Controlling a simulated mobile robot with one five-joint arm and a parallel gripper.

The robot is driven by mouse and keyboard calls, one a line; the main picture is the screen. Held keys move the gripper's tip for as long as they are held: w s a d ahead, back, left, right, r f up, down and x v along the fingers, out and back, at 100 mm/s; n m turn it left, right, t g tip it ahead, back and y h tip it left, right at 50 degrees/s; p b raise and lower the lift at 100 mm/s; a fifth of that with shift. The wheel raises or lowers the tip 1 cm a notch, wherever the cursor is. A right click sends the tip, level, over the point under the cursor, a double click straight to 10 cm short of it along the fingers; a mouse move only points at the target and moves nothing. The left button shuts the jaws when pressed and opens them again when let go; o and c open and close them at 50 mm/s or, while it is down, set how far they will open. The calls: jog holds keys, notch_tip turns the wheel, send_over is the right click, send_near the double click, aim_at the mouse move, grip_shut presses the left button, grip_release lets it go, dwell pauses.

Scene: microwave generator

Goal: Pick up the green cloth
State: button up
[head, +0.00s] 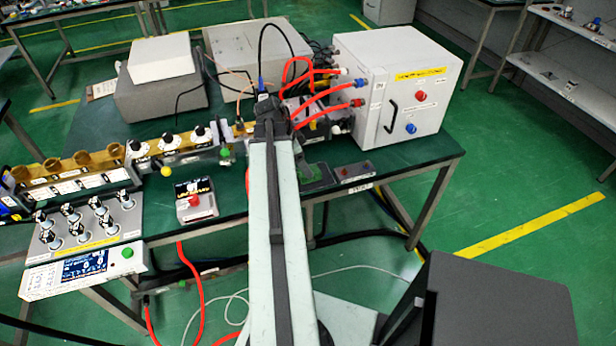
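A green patch that looks like the cloth (318,176) lies on the dark green tabletop, just right of my arm and near the table's front edge. My arm may hide part of it. My gripper (268,106) is at the far end of the arm, over the table, beyond and to the left of the green patch. It is small and dark against cables, so I cannot see whether its fingers are open or shut, or whether it holds anything.
The table (400,163) carries a white box (385,95) with red hoses on the right and grey boxes (160,80) behind. A small grey block (354,172) sits beside the green patch.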

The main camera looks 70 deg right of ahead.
jog(key=b+x, duration=0.4)
jog(key=x, duration=0.1)
jog(key=shift+r, duration=0.2)
jog(key=shift+c, duration=0.3)
jog(key=c, duration=1.5)
jog(key=shift+r+p, duration=0.1)
jog(key=shift+p, duration=0.25)
notch_tip(320, 180, up, 10)
jog(key=p, duration=0.9)
jog(key=shift+p, duration=0.4)
jog(key=o, duration=0.9)
jog(key=c, duration=0.6)
